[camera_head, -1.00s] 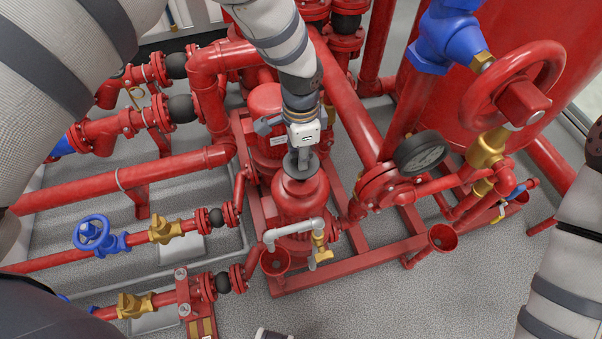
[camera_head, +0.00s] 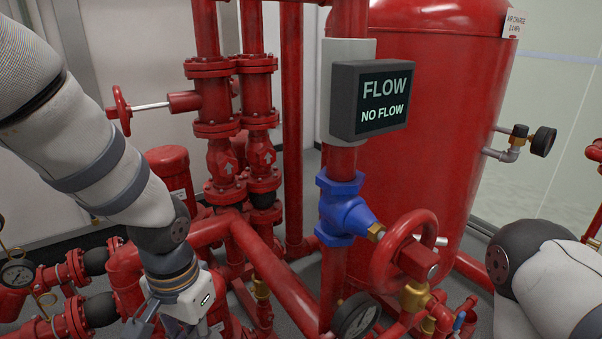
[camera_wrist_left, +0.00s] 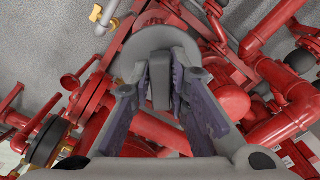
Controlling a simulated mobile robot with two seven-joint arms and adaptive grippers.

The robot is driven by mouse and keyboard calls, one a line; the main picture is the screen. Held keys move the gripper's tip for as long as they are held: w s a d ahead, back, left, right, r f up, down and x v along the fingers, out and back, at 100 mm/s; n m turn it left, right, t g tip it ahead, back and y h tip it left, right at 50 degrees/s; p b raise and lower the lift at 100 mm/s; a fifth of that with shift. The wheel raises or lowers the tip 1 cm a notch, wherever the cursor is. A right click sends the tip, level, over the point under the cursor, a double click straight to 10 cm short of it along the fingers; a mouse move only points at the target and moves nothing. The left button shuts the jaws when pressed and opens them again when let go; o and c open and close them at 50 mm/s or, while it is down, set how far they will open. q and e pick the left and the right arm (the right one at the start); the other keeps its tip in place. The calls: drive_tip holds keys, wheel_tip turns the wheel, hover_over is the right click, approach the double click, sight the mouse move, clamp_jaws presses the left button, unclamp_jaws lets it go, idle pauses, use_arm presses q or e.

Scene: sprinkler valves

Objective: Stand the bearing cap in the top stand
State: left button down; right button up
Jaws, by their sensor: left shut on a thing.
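My left gripper (camera_wrist_left: 161,85) is shut on the upright grey tab of the bearing cap (camera_wrist_left: 133,42), whose round grey disc shows beyond the fingers in the left wrist view. In the head view, my left gripper (camera_head: 172,328) is at the bottom edge, left of centre, pointing down. Its fingertips and the cap are cut off there. I cannot tell whether the cap is touching anything beneath it. I cannot make out the top stand in either view. My right arm shows at the right of the head view, but its gripper is out of view.
A thick red pipe (camera_head: 272,282) runs just right of my left gripper. A flow display (camera_head: 370,100), a blue valve (camera_head: 342,212), a red handwheel (camera_head: 404,250) and a dark gauge (camera_head: 355,315) stand at centre. A large red tank (camera_head: 440,130) is behind.

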use_arm(q)
drive_tip(key=s+r+n, duration=0.1)
drive_tip(key=s+a+r+n, duration=0.1)
drive_tip(key=s, duration=0.1)
drive_tip(key=s+n, duration=0.1)
drive_tip(key=s, duration=0.1)
drive_tip(key=shift+a+r+n, duration=0.15)
drive_tip(key=shift+r+n, duration=0.25)
